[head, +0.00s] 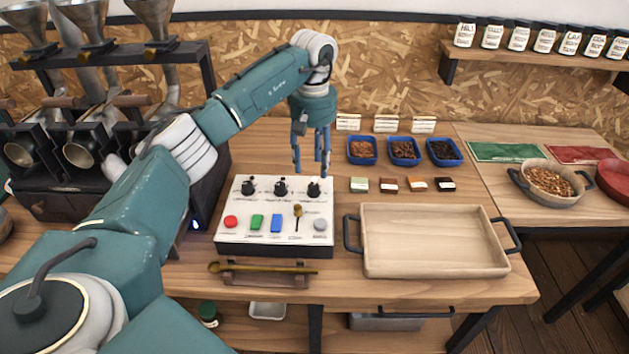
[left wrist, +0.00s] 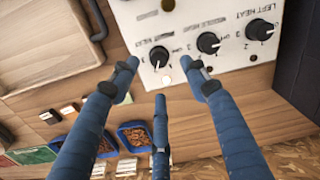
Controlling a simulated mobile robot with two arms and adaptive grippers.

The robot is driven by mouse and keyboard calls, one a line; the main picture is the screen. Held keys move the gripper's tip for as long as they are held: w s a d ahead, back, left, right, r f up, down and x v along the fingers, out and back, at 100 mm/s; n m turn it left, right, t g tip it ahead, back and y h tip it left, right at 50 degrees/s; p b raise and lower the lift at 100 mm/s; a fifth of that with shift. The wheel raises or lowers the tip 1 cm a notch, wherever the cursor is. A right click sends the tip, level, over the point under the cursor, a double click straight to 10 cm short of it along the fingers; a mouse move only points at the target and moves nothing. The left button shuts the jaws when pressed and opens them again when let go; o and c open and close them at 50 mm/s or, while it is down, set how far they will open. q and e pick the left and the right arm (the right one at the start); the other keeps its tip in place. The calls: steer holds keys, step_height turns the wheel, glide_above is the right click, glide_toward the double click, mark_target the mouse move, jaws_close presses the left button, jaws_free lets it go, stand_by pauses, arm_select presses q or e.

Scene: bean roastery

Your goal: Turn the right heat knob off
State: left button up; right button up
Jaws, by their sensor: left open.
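The right heat knob (head: 314,188) is a black dial at the right end of the knob row on the white control panel (head: 238,238). It also shows in the left wrist view (left wrist: 159,56), just past the fingertips. My left gripper (head: 312,165) is open, its blue fingers pointing down above and slightly behind this knob. In the left wrist view, the open fingers (left wrist: 164,74) spread around the line to the knob, and nothing is between them. I cannot tell whether any finger touches the panel. My right gripper is not in view.
Two other black knobs, the middle (head: 280,187) and the left heat knob (head: 248,187), stand close by. Buttons and a small lever (head: 297,212) sit in front. A wooden tray (head: 433,270) is to the right, with blue bean bowls (head: 403,150) behind it.

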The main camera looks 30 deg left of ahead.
mark_target(314, 185)
arm_select(q)
step_height(314, 185, down, 7)
steer(key=shift+f+p, duration=0.15)
steer(key=shift+p, duration=0.35)
steer(key=c, duration=1.2)
